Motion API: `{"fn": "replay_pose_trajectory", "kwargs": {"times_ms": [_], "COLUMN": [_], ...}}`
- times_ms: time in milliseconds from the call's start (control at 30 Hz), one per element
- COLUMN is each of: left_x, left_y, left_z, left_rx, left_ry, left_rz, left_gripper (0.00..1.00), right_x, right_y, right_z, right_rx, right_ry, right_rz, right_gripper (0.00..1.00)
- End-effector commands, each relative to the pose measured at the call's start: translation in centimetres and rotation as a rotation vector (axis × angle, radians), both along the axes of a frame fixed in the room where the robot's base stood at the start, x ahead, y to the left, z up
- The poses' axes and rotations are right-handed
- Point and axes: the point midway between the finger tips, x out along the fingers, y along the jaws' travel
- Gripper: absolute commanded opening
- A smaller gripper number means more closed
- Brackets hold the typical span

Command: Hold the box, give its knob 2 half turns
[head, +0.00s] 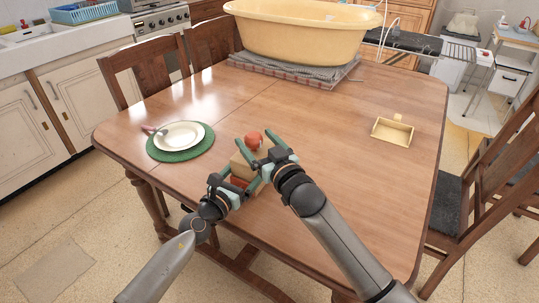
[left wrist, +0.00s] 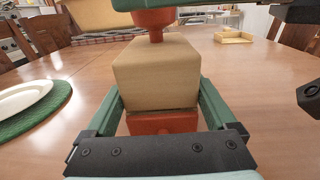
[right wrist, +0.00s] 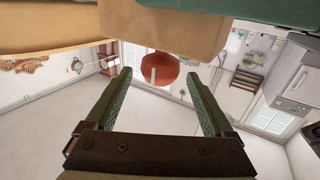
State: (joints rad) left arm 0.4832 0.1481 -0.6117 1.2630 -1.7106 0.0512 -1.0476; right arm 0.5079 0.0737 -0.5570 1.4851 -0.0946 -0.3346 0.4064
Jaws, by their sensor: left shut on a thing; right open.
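The box (head: 238,166) is a tan block with a red-orange lower part (left wrist: 162,124) and a red-orange knob (head: 253,140) on top. It stands upright near the table's front edge. My left gripper (left wrist: 160,100) is shut on the box, one finger along each side. My right gripper (head: 260,148) is open at the top of the box. In the right wrist view the knob (right wrist: 160,69) shows between its two spread fingertips, with gaps on both sides. In the left wrist view the right gripper hides the knob's top.
A white plate (head: 181,135) on a green mat (head: 180,155) lies left of the box. A small tan tray (head: 392,132) lies at the right. A large yellow tub (head: 300,35) stands at the back. The table between box and tray is clear.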

Motion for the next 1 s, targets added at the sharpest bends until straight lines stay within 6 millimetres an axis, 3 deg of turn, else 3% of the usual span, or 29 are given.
{"fn": "replay_pose_trajectory", "kwargs": {"times_ms": [200,433,1000], "left_x": [0.0,0.0,0.0], "left_y": [0.0,0.1,0.1], "left_z": [0.0,0.0,0.0], "left_rx": [0.0,0.0,-0.001], "left_ry": [0.001,0.001,0.001], "left_rz": [0.001,0.001,0.002], "left_gripper": [0.01,0.01,0.01], "right_x": [-3.2,-5.5,-6.1], "right_y": [-1.5,-2.6,-2.8], "right_z": [0.0,0.0,0.1], "right_rx": [0.0,0.001,-0.001], "right_ry": [0.001,0.0,-0.002], "right_rz": [0.0,0.001,0.002], "right_gripper": [0.87,0.87,0.87]}}
